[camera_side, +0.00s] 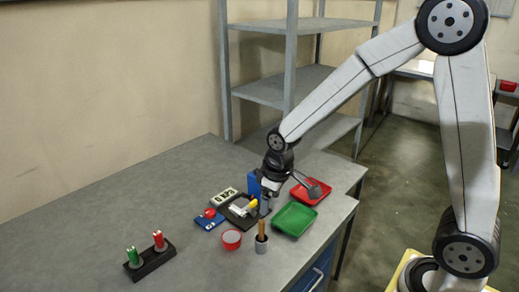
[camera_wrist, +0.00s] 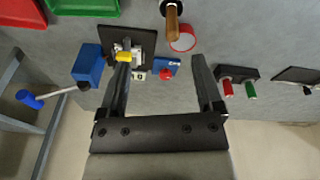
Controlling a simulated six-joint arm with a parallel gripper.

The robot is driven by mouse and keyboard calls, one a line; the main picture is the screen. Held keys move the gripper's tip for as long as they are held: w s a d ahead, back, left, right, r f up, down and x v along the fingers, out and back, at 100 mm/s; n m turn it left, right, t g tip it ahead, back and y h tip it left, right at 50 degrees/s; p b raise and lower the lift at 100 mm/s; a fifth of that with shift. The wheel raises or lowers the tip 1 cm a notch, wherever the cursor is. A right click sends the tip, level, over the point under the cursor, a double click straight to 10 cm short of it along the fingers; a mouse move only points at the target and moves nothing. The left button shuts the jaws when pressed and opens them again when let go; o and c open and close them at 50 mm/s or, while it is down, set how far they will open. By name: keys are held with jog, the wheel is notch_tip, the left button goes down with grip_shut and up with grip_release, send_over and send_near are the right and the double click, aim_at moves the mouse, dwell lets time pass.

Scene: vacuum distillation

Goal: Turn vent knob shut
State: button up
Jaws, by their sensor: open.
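A small white fixture (camera_side: 237,210) with a yellow knob (camera_side: 253,203) stands on a black plate (camera_wrist: 142,38) on the table. In the wrist view the yellow knob (camera_wrist: 124,57) is beside the left fingertip, partly overlapped by it. A blue block (camera_side: 209,219) carries a red knob (camera_side: 210,213); in the wrist view the red knob (camera_wrist: 166,74) shows between the fingers. Which knob is the vent knob I cannot tell. My gripper (camera_wrist: 160,61) is open, with nothing held between its fingers. In the side view my gripper (camera_side: 265,207) is low by the fixture's right side.
A blue box (camera_wrist: 88,65) stands next to the fixture. Green (camera_side: 294,219) and red (camera_side: 311,191) trays lie right. A black rack (camera_side: 150,260) is front left.

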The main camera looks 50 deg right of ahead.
jog(key=w+a+f+n+g, duration=0.15)
jog(key=w+n, duration=0.25)
jog(key=w, duration=0.8)
jog(key=n, duration=0.4)
send_over(210, 211)
notch_tip(210, 211, down, 4)
jog(key=shift+r+g, duration=0.15)
jog(key=shift+g, duration=0.1)
jog(key=shift+f, duration=3.85)
grip_shut()
